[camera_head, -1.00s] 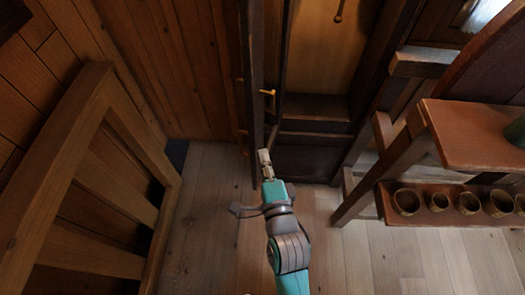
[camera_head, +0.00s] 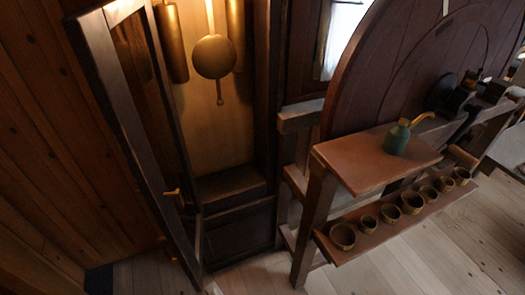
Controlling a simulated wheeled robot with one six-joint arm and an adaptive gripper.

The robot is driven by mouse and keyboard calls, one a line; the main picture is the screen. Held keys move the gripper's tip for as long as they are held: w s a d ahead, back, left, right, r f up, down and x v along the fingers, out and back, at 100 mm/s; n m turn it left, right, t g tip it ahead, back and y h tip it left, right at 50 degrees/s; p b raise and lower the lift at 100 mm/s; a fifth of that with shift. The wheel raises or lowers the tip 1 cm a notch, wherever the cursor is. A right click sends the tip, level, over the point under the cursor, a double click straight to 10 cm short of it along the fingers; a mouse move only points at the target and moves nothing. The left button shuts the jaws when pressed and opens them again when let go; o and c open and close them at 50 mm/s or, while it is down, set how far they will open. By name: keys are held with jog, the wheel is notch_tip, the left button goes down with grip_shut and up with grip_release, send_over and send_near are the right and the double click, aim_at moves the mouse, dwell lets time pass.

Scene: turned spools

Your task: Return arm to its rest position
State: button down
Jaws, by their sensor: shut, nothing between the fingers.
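Only the pale tip of my gripper (camera_head: 213,288) shows at the bottom edge of the head view, just right of the foot of the open door. It is shut and holds nothing that I can see. The rest of my arm is out of the picture. The tall dark-framed door (camera_head: 165,130) of a clock case stands open, with a small brass-coloured handle (camera_head: 172,192) low on it. Inside the case hang a round pendulum bob (camera_head: 213,57) and brass weights (camera_head: 171,43).
A wooden workbench (camera_head: 345,165) stands to the right, with a green oil can (camera_head: 397,138) on top and a lower shelf (camera_head: 370,237) of several small round cups (camera_head: 412,203). A large round dark wooden disc (camera_head: 385,60) rises behind it. Bare floor (camera_head: 440,265) lies at lower right.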

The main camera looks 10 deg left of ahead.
jog(key=s+d+f+n+t+h, duration=0.1)
jog(key=s+d+f+t+h, duration=0.2)
jog(key=d, duration=0.7)
jog(key=s+d+f+n+h, duration=0.2)
jog(key=d+f+h, duration=0.15)
jog(key=d, duration=0.75)
jog(key=s+d+r+n+h, duration=0.2)
jog(key=s+d+n+h, duration=0.3)
jog(key=s+d, duration=0.6)
jog(key=s+h, duration=0.2)
jog(key=s, duration=0.1)
jog(key=shift+d, duration=0.25)
